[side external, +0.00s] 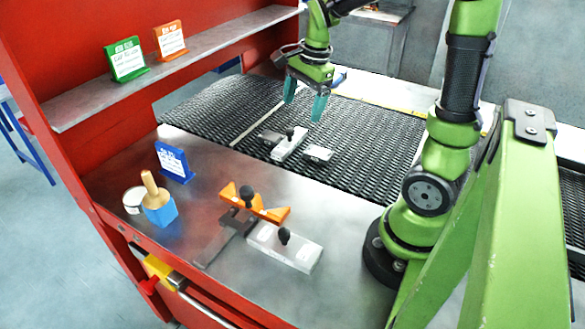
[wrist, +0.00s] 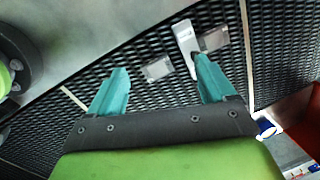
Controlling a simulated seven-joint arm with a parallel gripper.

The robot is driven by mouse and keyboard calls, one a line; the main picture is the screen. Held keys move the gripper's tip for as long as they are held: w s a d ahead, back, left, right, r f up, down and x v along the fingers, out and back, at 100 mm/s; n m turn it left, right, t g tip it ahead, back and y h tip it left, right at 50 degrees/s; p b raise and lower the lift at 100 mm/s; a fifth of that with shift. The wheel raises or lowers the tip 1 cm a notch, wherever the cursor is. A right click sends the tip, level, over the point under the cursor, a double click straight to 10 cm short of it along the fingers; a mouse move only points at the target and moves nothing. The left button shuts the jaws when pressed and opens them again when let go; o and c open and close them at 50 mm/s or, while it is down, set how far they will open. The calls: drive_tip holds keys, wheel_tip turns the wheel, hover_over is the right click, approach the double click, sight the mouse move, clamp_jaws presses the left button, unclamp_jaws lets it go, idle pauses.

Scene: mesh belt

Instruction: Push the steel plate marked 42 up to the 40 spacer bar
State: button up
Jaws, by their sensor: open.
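My gripper (side external: 304,98) is open and empty, its teal fingers pointing down above the mesh belt. On the belt, a pale bar with a black knob (side external: 288,147) lies between two small steel plates, one on its left (side external: 271,137) and one on its right (side external: 318,153). In the wrist view the bar (wrist: 184,40) and the plates (wrist: 157,68) (wrist: 213,39) lie beyond my fingertips; one finger partly overlaps the bar. The markings are too small to read, so I cannot tell which plate is 42 or whether this bar is the 40 spacer.
On the steel bench are an orange bar (side external: 270,212), a dark bar (side external: 222,241), a pale knobbed bar (side external: 300,254), a blue block with a wooden handle (side external: 160,212), a white tin (side external: 133,200) and a blue card (side external: 174,162). The belt (side external: 375,125) is clear right of the plates.

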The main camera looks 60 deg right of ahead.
sight(313, 150)
drive_tip(key=d+m+g, duration=0.2)
drive_tip(key=d+m, duration=0.5)
drive_tip(key=m, duration=0.7)
drive_tip(key=shift+w+d+f+m+h, duration=0.2)
drive_tip(key=shift+f+m+h, duration=0.1)
drive_tip(key=shift+m, duration=0.1)
drive_tip(key=shift+f, duration=0.1)
wheel_tip(313, 150, down, 17)
drive_tip(key=shift+r, duration=0.15)
drive_tip(key=c, duration=1.5)
drive_tip(key=shift+w, duration=2.1)
